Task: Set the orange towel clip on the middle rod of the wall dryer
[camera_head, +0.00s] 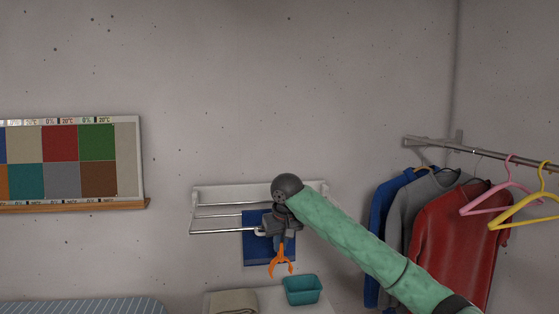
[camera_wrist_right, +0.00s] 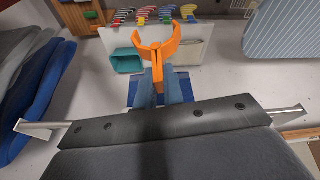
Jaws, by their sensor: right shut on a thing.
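The orange towel clip (camera_head: 280,262) hangs below my right gripper (camera_head: 281,243), which is shut on it, with its forked jaws pointing down. In the right wrist view the clip (camera_wrist_right: 157,52) stands out past the fingertips (camera_wrist_right: 158,88), its curved jaws spread. The white wall dryer (camera_head: 205,190) has several metal rods on the wall behind and left of the gripper. My right arm and gripper hide the dryer's right part, and I cannot tell whether the clip touches a rod. My left gripper is not in view.
A blue towel (camera_head: 254,250) hangs from the dryer behind the clip. A teal bin (camera_head: 302,290) and a folded beige cloth (camera_head: 232,302) are below. Shirts, including a red one (camera_head: 452,240), and hangers (camera_head: 500,197) hang from a rail at right. A colour chart (camera_head: 62,160) is at left.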

